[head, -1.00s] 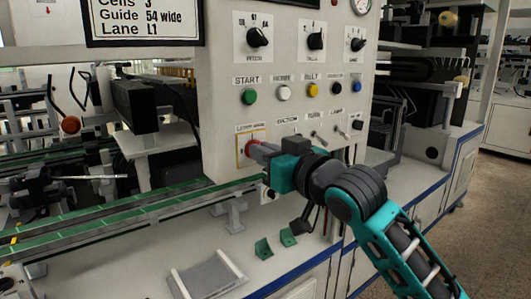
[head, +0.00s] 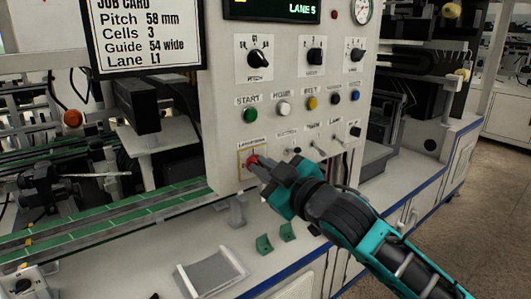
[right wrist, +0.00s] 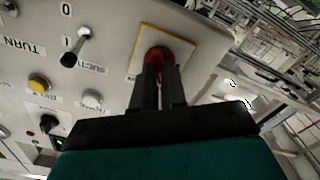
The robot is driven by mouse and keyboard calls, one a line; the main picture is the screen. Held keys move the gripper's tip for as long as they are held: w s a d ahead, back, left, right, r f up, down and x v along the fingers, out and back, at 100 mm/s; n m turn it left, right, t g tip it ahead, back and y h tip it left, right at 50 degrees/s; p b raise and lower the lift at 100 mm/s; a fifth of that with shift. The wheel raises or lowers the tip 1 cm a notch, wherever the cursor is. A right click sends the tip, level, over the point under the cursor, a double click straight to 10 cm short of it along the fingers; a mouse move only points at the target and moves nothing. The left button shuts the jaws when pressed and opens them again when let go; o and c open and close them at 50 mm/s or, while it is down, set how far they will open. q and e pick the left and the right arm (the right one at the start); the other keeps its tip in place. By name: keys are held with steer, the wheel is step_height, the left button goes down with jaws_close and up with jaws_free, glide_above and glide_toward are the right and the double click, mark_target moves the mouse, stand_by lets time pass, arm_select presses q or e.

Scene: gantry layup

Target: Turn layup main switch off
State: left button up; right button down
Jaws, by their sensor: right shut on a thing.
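The layup main switch is a red rotary knob (head: 253,161) on a yellow-bordered plate at the lower left of the white control panel. Its label above is too small to read fully. My right gripper (head: 262,168) is shut on the red knob, coming from the lower right. In the right wrist view the two dark fingers (right wrist: 158,88) close on the knob (right wrist: 162,55), hiding its lower part. The knob's exact turn position is hard to tell. My left gripper is not in view.
Toggle switches (head: 318,146) stand right of the knob. Above are a green START button (head: 249,116), other coloured buttons and black dials (head: 257,58). Green-edged rails (head: 120,226) run below left.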

steer(key=n+p, duration=0.2)
steer(key=shift+r+n, duration=0.2)
steer(key=shift+n, duration=0.2)
steer(key=n+p, duration=0.2)
steer(key=shift+f+n+p, duration=0.1)
steer(key=shift+n+p, duration=0.25)
steer(key=shift+n, duration=0.05)
arm_select(q)
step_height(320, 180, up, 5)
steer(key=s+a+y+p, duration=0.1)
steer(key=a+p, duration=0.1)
steer(key=p, duration=0.1)
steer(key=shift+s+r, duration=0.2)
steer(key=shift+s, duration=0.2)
arm_select(e)
steer(key=n, duration=0.5)
steer(key=shift+f+n, duration=0.25)
steer(key=shift+n, duration=0.05)
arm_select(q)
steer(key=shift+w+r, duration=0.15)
